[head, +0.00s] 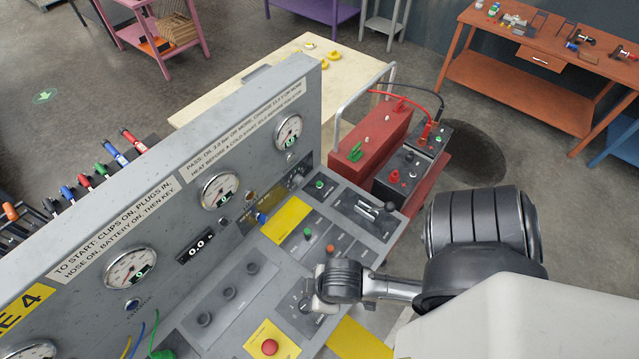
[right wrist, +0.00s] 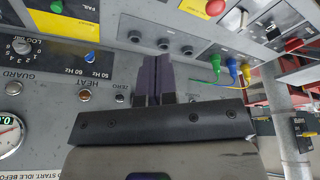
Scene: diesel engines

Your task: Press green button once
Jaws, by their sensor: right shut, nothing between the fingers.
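A small green button (head: 307,232) stands on the sloping control panel (head: 205,345), beside a yellow plate. A second green button (head: 319,184) is farther back, near a black switch block. In the right wrist view a green button (right wrist: 57,6) shows at the top left edge, beside a yellow strip; I cannot tell for certain which one it is. My right gripper (right wrist: 157,62) is shut and empty, its dark fingers over the panel near a row of black knobs. In the head view my right wrist is over the panel's right part, nearer than the green buttons; its fingertips are unclear. My left gripper is out of view.
An orange button (head: 330,248) is close to the nearer green one. A red mushroom button (head: 269,347) sits on a yellow plate at the front. The upright gauge board (head: 165,210) rises behind the controls. A red battery cart (head: 378,140) stands beyond the panel.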

